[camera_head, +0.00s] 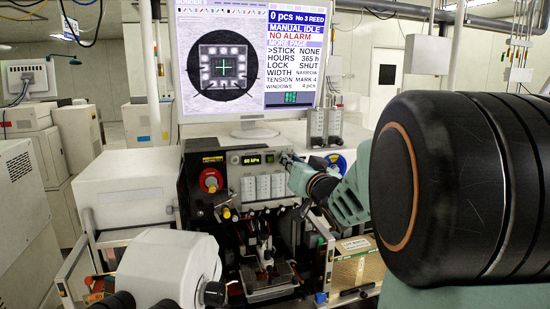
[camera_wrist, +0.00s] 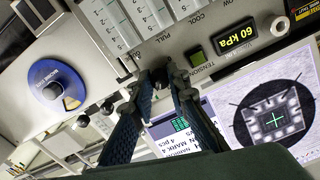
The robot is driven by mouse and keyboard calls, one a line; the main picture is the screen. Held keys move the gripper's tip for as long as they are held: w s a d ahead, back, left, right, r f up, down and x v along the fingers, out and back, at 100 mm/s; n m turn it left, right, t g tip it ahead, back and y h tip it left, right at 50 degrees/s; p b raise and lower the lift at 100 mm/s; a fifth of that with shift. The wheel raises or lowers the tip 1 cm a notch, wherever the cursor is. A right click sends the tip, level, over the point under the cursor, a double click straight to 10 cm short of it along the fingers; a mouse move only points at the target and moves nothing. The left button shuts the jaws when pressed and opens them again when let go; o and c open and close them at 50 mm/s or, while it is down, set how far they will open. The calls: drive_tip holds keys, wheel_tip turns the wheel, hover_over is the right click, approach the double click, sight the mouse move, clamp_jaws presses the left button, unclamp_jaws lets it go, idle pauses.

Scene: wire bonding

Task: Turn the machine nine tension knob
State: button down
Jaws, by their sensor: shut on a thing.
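The bonding machine's front panel (camera_head: 238,170) stands below the monitor. In the wrist view my gripper (camera_wrist: 163,82) is shut on a small dark knob (camera_wrist: 159,75) on the panel, near the TENSION label (camera_wrist: 201,57). The fingers hide most of the knob, so its mark and angle cannot be read. In the head view my gripper (camera_head: 290,160) meets the panel's upper right corner. The monitor (camera_head: 247,62) reads MANUAL IDLE, NO ALARM and TENSION MARK 4.
A blue disc (camera_wrist: 56,88) is close by on the right side of the machine. A white microscope-like part (camera_head: 165,265) fills the front left.

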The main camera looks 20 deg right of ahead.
drive_tip(key=shift+r+m+p, duration=0.15)
drive_tip(key=shift+m+p, duration=0.2)
drive_tip(key=shift+m, duration=0.75)
drive_tip(key=c, duration=1.8)
unclamp_jaws()
drive_tip(key=shift+c, duration=0.2)
drive_tip(key=s, duration=0.7)
drive_tip(key=shift+s, duration=0.25)
